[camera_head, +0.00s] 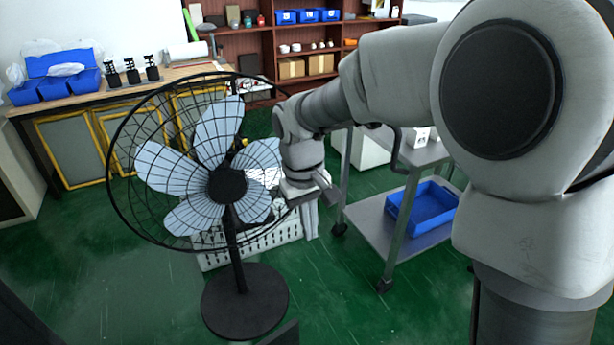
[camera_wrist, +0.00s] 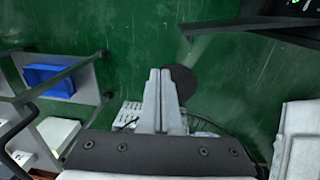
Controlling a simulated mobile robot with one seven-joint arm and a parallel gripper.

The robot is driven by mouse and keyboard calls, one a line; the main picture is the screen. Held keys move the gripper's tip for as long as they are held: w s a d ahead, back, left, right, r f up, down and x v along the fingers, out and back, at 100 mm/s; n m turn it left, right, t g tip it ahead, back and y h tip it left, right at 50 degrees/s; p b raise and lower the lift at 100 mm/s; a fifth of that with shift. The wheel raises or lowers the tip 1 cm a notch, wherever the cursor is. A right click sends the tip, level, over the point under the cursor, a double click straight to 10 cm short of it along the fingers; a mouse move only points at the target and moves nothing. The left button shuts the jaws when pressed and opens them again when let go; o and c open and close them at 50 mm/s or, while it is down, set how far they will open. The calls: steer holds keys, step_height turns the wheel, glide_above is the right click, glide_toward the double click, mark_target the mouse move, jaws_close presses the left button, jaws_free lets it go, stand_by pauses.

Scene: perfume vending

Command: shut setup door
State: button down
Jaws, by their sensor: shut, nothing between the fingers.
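I cannot make out the setup door for certain in either view. A thin dark panel (camera_wrist: 235,24) juts from a dark unit with small green lights (camera_wrist: 300,6) at the top right of the wrist view; whether it is the door is unclear. My gripper (camera_head: 314,236) points down over the floor, right of the fan, in the head view. In the wrist view my gripper (camera_wrist: 160,72) has its two pale fingers together, with nothing between them. The dark panel is apart from the fingertips, up and to the right.
A black fan (camera_head: 227,185) on a round base stands left of my gripper, close by. A white perforated crate (camera_head: 215,259) is behind it. A grey cart (camera_head: 372,222) holding a blue bin (camera_head: 432,212) stands to the right. Green floor (camera_head: 345,310) is free in front.

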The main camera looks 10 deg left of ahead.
steer(key=a+f+n+g+h+b, duration=0.1)
steer(key=a+f+b, duration=0.1)
steer(key=a+f, duration=0.6)
steer(key=a+f+n+g+b, duration=0.1)
steer(key=a+f+b, duration=0.2)
steer(key=f, duration=0.9)
steer(key=shift+n, duration=0.3)
steer(key=b+x, duration=0.1)
steer(key=x, duration=0.2)
steer(key=s+b+x, duration=0.1)
steer(key=x, duration=0.3)
steer(key=d+b+x, duration=0.1)
steer(key=x, duration=0.2)
steer(key=shift+s+d, duration=0.1)
steer(key=shift+s, duration=0.3)
steer(key=shift+s+d+r, duration=0.1)
steer(key=shift+s+d, duration=0.55)
steer(key=shift+s, duration=0.05)
